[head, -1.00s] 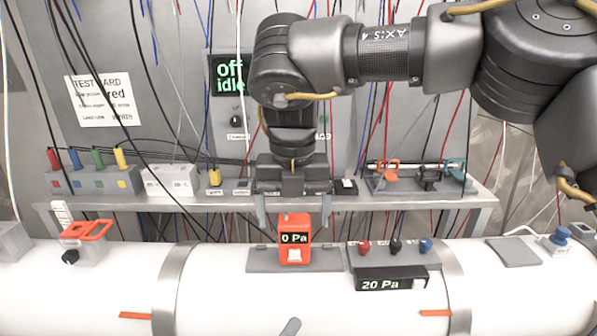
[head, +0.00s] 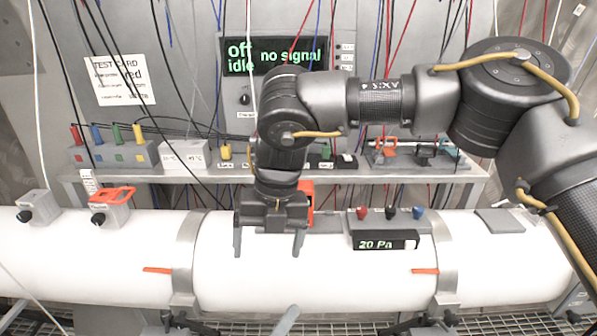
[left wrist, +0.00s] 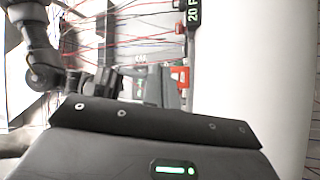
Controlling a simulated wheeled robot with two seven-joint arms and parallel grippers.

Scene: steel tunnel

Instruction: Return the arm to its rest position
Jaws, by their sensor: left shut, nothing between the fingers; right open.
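My right gripper (head: 268,243) hangs from the right arm in front of the white pipe (head: 330,265), fingers pointing down. It is open, with nothing seen between its fingers. It partly covers an orange gauge (head: 306,196), whose display is hidden. My left gripper (head: 287,318) shows only as a grey tip at the bottom edge of the head view, below the right gripper and in front of the pipe. It is shut and empty. In the left wrist view, a dark housing fills the lower part, with the right arm (left wrist: 42,70) at left.
A grey shelf (head: 420,178) with connector boxes runs behind the pipe. On the pipe sit a 20 Pa readout (head: 383,242) with knobs, an orange-handled valve (head: 110,205) and a grey pad (head: 500,220). Cables hang in front of the back panel. A wall screen (head: 275,55) reads "off idle no signal".

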